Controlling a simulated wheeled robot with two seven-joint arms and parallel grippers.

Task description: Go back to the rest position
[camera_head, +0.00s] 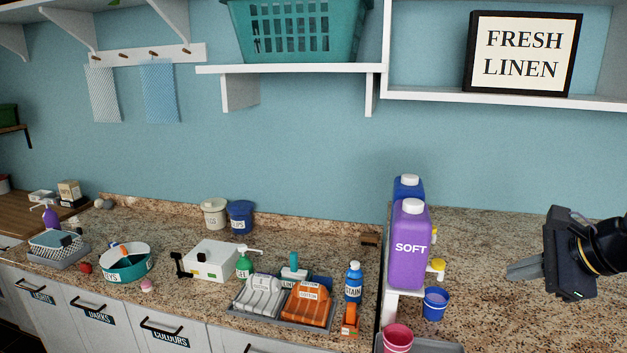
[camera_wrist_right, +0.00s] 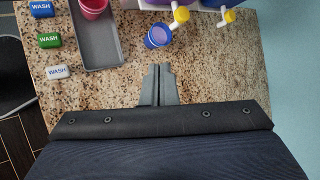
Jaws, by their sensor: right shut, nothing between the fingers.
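My right gripper (camera_head: 524,268) shows at the right of the head view, reaching in from the right edge above the granite counter. Its fingers are together with nothing between them. In the right wrist view the shut fingers (camera_wrist_right: 158,85) point toward the blue cup (camera_wrist_right: 159,36) and are apart from it. My left gripper is not in either view.
A purple SOFT bottle (camera_head: 409,246) stands left of the right gripper, with a blue cup (camera_head: 435,303) and pink cup (camera_head: 397,338) below. A grey tray (camera_wrist_right: 98,53) lies nearby. Counter (camera_head: 490,320) around the gripper is mostly clear. A white shelf (camera_head: 480,103) hangs above.

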